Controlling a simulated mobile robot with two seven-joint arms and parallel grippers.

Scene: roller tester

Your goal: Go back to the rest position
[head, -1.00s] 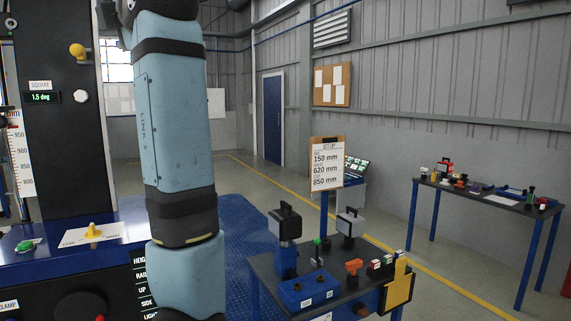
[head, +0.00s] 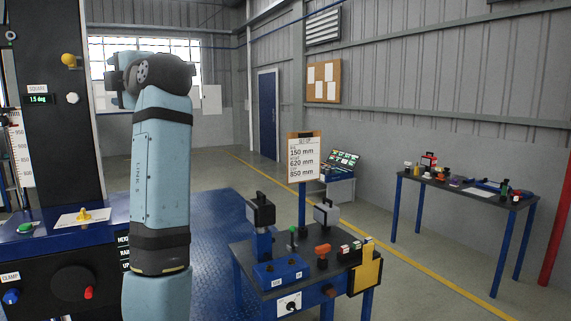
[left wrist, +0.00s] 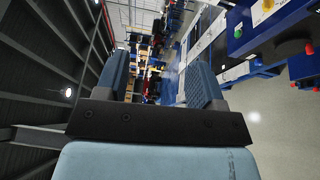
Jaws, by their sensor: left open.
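My left gripper (left wrist: 157,85) shows in the left wrist view with its two blue-grey fingers apart and nothing between them. One of my arms (head: 160,190) stands upright in the head view, in front of the left part of the scene, with a dark joint at its top. No gripper is visible in the head view, and my right gripper is in neither current view.
Another table (head: 470,190) stands along the right wall. Floor between them is clear.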

